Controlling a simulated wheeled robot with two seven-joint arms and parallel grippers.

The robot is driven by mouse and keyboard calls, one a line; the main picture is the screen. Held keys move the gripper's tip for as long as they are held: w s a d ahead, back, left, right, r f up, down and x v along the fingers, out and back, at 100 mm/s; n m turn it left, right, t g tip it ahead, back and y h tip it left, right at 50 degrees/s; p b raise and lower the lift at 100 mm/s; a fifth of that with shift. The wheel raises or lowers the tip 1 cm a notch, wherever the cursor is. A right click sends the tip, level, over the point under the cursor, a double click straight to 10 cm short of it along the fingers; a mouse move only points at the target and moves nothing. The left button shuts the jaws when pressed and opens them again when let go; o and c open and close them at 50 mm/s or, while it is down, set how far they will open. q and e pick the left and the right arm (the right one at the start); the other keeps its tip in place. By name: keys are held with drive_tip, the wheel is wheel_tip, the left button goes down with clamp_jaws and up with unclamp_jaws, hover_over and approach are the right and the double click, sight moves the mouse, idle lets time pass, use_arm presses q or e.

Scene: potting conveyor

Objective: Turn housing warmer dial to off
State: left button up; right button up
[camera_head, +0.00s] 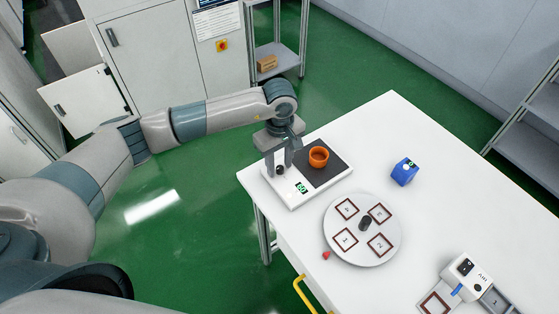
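The housing warmer (313,195) is a white box at the table's left corner. It has a black plate (334,173) with an orange cup (319,156) on it. A green display (301,188) on its front reads what looks like 60. A small dark dial (280,170) sits on the left of the warmer. My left gripper (280,163) points down over the dial, its two fingers apart, one on each side. I cannot tell whether the fingers touch the dial. My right gripper is not in view.
A round white turntable (340,230) with square marked places and a dark centre knob stands near the warmer. A small red piece (326,255) lies beside it. A blue box (404,172) and a white device (465,270) stand to the right. The table's far right is clear.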

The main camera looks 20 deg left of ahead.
use_arm(q)
clamp_jaws()
drive_tip(key=shift+f, duration=0.1)
